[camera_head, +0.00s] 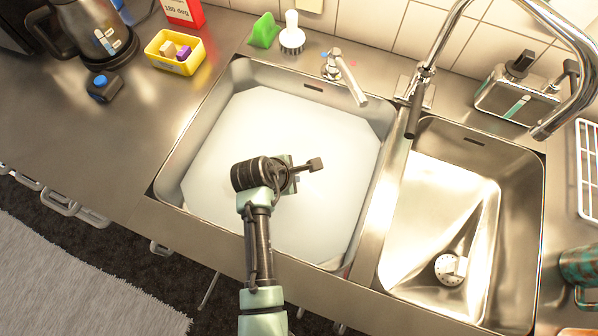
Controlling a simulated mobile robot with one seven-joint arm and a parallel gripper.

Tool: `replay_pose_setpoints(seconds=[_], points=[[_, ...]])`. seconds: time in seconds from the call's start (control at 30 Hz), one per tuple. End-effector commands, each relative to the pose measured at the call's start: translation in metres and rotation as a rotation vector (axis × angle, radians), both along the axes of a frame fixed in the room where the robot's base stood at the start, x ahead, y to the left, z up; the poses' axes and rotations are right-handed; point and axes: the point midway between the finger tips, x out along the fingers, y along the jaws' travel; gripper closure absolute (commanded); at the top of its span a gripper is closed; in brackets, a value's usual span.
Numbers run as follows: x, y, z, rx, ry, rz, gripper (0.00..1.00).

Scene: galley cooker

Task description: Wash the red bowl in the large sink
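The large sink (172,180) is the left basin, filled with a pale, milky liquid that hides its floor. My gripper (308,166) is over the middle of this sink, pointing to the right. Its dark fingers are small and seen from above, so I cannot tell whether they are open or shut, or whether they touch the liquid. I see no red bowl; the liquid or my arm could hide one. A tap (345,75) stands behind the sink with its spout over the back right corner.
A smaller sink (520,200) on the right has a round white object (451,268) in it. A tall curved tap (425,80) rises between the basins. The left counter front is clear.

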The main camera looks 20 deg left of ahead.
Motion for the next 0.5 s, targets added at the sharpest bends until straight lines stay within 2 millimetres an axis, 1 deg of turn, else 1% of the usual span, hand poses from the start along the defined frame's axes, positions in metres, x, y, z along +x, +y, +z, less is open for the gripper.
replay_pose_setpoints(seconds=[0.27,0.5], points=[[0.0,0.0,0.004,0.0,-0.001,0.0,1.0],[0.0,0.0,0.022,0.0,-0.001,0.0,1.0]])
